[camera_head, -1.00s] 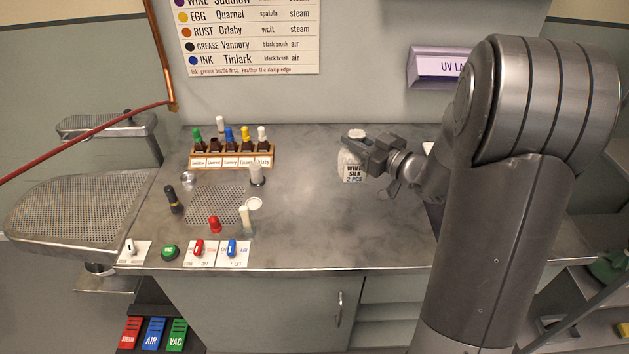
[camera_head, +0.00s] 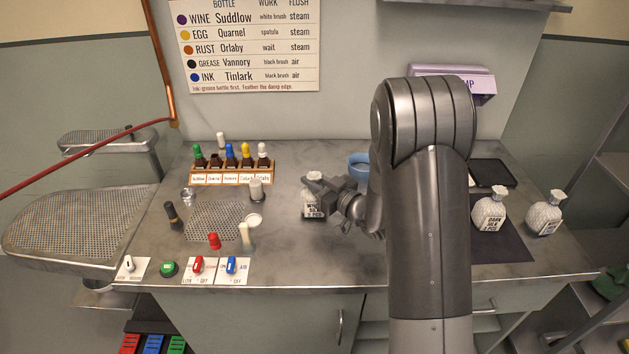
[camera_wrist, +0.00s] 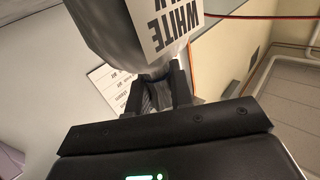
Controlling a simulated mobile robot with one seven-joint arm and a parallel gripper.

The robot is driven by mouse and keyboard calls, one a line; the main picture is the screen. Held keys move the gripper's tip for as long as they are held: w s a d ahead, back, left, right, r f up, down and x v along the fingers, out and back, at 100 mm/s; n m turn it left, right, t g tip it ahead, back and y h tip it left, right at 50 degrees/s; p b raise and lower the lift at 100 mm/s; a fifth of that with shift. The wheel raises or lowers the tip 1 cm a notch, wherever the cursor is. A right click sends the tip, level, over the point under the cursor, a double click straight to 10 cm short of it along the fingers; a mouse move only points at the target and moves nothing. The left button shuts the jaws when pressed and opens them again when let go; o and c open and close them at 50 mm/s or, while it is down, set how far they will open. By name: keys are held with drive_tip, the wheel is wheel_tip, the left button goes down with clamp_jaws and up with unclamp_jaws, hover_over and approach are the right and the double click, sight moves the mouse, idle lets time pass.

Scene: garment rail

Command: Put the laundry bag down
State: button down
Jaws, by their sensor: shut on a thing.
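The laundry bag (camera_head: 312,210) is white, with a printed label reading white silk. My gripper (camera_head: 313,183) is shut on its neck, over the middle of the counter (camera_head: 310,255). In the head view I cannot tell whether the bag's base touches the counter. In the wrist view the bag (camera_wrist: 115,28) hangs beyond the fingers (camera_wrist: 158,90), which grip its narrow end; the label faces partly toward the camera.
A bottle rack (camera_head: 232,179) and small tools stand left of the bag. A blue bowl (camera_head: 357,168) is behind my arm. At right, a dark silk bag (camera_head: 489,213) sits on a dark mat (camera_head: 508,247), near another bag (camera_head: 544,219) and a black tray (camera_head: 494,172). Counter in front of the held bag is clear.

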drive_tip(key=shift+f, duration=0.1)
drive_tip(key=c, duration=1.3)
unclamp_jaws()
